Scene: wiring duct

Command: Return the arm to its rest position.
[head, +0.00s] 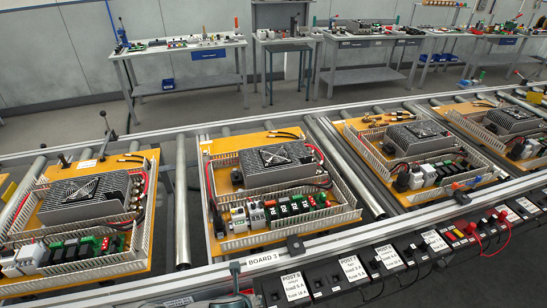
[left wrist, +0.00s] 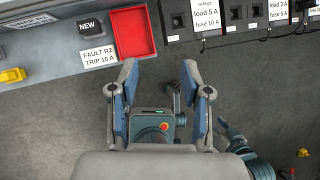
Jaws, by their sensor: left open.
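My left gripper (left wrist: 159,82) shows in the left wrist view with its two blue-padded fingers spread apart and nothing between them. It is over the grey floor, in front of the bench edge with a red tray (left wrist: 132,32). In the head view, a small grey-teal part of my own body shows at the bottom edge, left of the BOARD 3 label (head: 268,259); which part it is I cannot tell. My own base with a red button shows beyond the fingers in the left wrist view, and a teal arm link shows at lower right. My right gripper cannot be made out.
Orange boards with wiring ducts, such as the middle board (head: 230,245), lie on the roller conveyor (head: 182,200). A black terminal row (head: 400,270) with labels and red leads runs along the near rail. Workbenches (head: 190,45) stand behind. Floor under the gripper is clear.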

